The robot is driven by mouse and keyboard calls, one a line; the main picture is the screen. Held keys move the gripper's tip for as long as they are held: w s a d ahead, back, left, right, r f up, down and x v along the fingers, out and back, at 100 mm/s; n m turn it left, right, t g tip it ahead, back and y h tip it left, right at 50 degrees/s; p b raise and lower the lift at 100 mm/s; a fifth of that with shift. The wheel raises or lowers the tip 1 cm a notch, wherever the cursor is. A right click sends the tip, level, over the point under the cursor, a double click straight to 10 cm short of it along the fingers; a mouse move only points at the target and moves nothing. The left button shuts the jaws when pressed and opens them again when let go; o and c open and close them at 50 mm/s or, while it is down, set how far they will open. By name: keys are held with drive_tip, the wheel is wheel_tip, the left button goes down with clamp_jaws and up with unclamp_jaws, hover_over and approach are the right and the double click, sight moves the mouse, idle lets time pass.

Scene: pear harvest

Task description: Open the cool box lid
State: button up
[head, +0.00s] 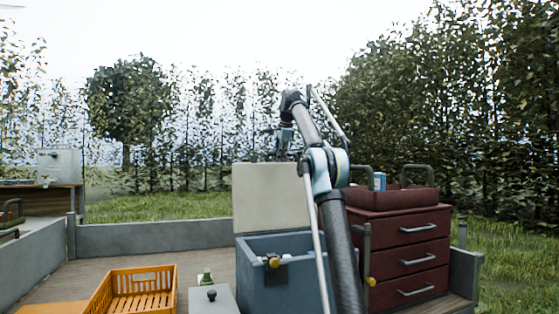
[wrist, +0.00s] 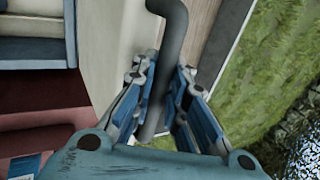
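The blue cool box (head: 265,295) stands in the middle of the head view. Its cream lid (head: 268,200) is raised and stands about upright at the back, so the box's top is open. My gripper (head: 281,153) is at the lid's top edge, small and partly hidden there. In the wrist view my gripper (wrist: 165,95) has its blue fingers on both sides of a dark curved handle bar (wrist: 170,25), seemingly closed on it. The cream lid (wrist: 98,45) lies beside the handle.
A dark red drawer cabinet (head: 408,250) with a tray (head: 415,198) on top stands right of the box. An orange crate (head: 140,290) and a grey lidded container (head: 212,302) stand to the left. A low grey wall (head: 150,237) runs behind.

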drive_tip(key=o, duration=0.4)
drive_tip(key=shift+s+d+r, duration=0.1)
drive_tip(key=shift+o, duration=0.3)
drive_tip(key=shift+d, duration=0.25)
drive_tip(key=shift+v, duration=1.35)
drive_tip(key=s+d, duration=0.3)
drive_tip(key=s, duration=0.8)
drive_tip(key=shift+d, duration=0.4)
drive_tip(key=shift+s, duration=0.1)
